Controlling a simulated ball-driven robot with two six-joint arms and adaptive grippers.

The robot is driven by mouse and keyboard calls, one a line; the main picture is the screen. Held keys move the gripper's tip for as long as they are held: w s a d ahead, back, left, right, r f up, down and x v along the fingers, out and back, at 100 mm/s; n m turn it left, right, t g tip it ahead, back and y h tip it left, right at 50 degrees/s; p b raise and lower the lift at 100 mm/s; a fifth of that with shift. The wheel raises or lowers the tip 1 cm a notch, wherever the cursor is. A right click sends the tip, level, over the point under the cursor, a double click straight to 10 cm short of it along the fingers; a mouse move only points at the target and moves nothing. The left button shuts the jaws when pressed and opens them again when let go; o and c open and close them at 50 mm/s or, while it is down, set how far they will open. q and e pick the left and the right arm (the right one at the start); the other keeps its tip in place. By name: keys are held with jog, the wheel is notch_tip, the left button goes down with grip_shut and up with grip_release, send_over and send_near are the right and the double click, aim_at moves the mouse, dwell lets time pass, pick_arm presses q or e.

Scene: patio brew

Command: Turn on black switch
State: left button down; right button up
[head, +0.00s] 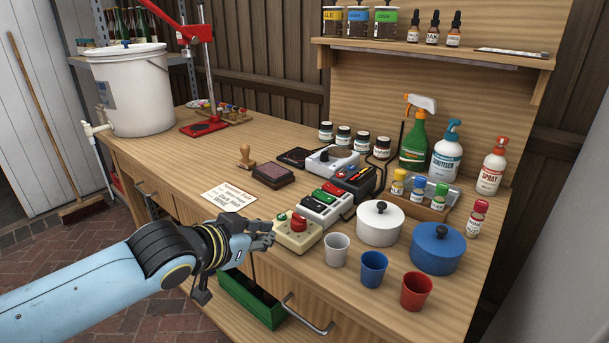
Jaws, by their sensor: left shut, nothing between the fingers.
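A white switch strip (322,211) lies on the wooden bench, with red and green rockers and a dark one (313,205) at its near end that looks like the black switch. Whether that switch is on or off is too small to tell. Just nearer, a beige box (296,240) carries a large red button (299,222). My left gripper (268,234) is shut and empty, left of the beige box by the bench's front edge, short of the strip. My right gripper is not in view.
White (380,228) and blue (435,254) lidded pots stand right of the strip. White, blue and red cups (416,292) stand in front. A paper card (229,196) and a dark stamp pad (273,174) lie behind my gripper. The bench's left middle is mostly clear.

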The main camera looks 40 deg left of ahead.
pick_arm(q)
jog(key=w+r+t+h, duration=0.1)
jog(key=w+r+t, duration=0.2)
jog(key=r, duration=0.5)
jog(key=shift+w+a+r+m, duration=0.25)
jog(key=shift+w+m, duration=0.15)
jog(key=shift+w, duration=0.2)
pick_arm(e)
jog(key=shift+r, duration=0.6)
pick_arm(q)
jog(key=shift+d, duration=0.1)
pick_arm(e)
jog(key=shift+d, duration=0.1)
pick_arm(q)
jog(key=b, duration=0.3)
send_over(313, 203)
jog(key=s, duration=0.2)
jog(key=f, duration=0.2)
jog(key=shift+w+a+f, duration=0.1)
jog(key=shift+a+f, duration=0.15)
jog(key=shift+f, duration=0.05)
notch_tip(313, 203, down, 3)
jog(key=shift+w+a+r, duration=0.1)
jog(key=shift+a+r, duration=0.05)
jog(key=shift+r, duration=0.05)
jog(key=shift+a+f+b, duration=0.1)
jog(key=shift+f+b, duration=0.25)
jog(key=shift+f, duration=0.3)
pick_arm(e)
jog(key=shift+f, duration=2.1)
